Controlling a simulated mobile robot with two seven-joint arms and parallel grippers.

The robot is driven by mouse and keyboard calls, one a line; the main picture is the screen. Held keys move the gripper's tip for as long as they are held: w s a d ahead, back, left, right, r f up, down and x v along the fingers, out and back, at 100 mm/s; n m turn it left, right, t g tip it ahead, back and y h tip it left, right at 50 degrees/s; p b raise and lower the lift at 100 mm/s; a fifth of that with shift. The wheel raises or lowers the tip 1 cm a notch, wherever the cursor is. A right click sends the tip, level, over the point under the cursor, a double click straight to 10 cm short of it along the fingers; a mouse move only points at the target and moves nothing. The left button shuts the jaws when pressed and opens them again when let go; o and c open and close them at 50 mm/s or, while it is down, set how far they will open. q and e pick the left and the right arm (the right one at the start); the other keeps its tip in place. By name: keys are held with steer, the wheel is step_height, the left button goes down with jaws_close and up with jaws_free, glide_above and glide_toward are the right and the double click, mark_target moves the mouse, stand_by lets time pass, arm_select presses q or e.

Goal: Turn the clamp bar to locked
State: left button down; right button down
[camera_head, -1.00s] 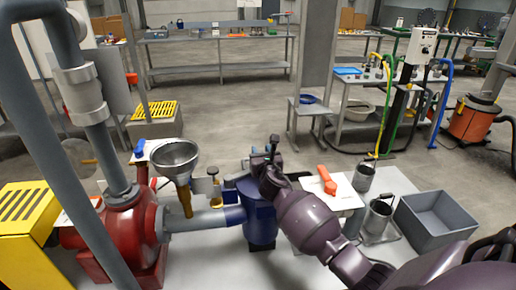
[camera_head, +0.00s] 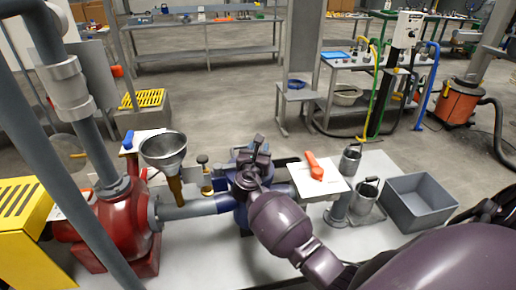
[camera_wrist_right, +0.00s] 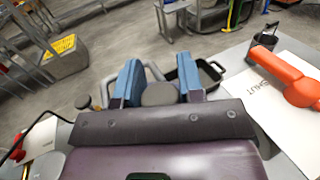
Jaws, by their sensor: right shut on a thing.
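The blue filter housing (camera_head: 240,213) stands at the middle of the bench, mostly hidden behind my right wrist. My right gripper (camera_head: 254,158) is over its top. In the right wrist view the blue finger pads of my right gripper (camera_wrist_right: 159,78) are closed on a grey rounded piece (camera_wrist_right: 158,94), which I take to be part of the clamp bar. A grey curved bar (camera_wrist_right: 153,70) shows just beyond it. The bar's full angle and any locked mark are hidden by the gripper. My left gripper is in no view.
A red pump (camera_head: 126,226) and a metal funnel (camera_head: 164,150) stand left. Metal cups (camera_head: 366,196) and a grey bin (camera_head: 420,202) are farther right.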

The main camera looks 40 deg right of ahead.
steer(key=shift+s+f, duration=0.1)
steer(key=shift+f, duration=0.05)
steer(key=c, duration=0.7)
jaws_free()
steer(key=shift+c, duration=0.2)
steer(key=shift+s+a, duration=0.1)
steer(key=v, duration=1)
steer(key=shift+s+a, duration=0.2)
steer(key=shift+a, duration=0.05)
